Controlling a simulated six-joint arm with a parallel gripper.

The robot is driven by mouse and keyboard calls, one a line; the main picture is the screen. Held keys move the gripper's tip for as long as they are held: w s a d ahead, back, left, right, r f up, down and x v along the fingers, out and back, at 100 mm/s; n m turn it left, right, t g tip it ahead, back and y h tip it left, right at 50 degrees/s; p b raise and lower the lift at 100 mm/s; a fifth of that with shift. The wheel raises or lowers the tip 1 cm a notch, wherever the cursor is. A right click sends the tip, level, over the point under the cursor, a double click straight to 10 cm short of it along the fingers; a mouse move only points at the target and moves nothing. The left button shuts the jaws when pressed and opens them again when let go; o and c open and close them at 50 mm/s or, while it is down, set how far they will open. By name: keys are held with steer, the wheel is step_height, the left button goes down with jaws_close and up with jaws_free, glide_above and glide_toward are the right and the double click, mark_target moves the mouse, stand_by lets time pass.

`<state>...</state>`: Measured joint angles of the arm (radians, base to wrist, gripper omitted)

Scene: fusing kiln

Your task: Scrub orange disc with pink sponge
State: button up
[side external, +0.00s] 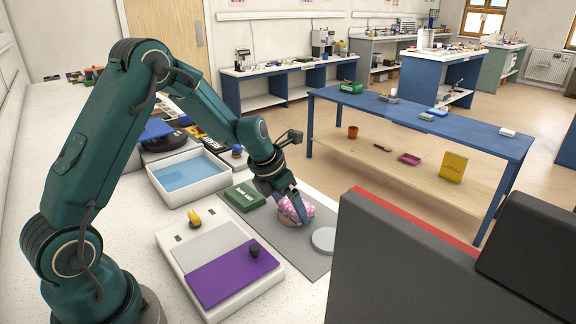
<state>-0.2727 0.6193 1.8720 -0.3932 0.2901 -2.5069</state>
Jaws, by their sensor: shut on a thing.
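The pink sponge (284,205) is on the grey mat area, between the fingers of my gripper (299,214). My gripper points down and is shut on the sponge, which shows on both sides of the fingers. A dull orange-brown edge, seemingly the orange disc (287,218), shows just under the sponge. The sponge and fingers cover most of it, and I cannot tell whether the sponge touches it. A pale grey-white disc (323,240) lies to the right on the same mat.
The grey mat (308,264) lies on the speckled white counter. A green box (244,196) is left of the sponge. A white tray with a purple panel (237,272) is in front, and a white bin with a blue inside (188,172) behind. A large dark block (400,270) fills the right foreground.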

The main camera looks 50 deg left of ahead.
steer(key=shift+d, duration=0.75)
steer(key=shift+a, duration=2.15)
steer(key=shift+d, duration=2.15)
steer(key=shift+r, duration=3.55)
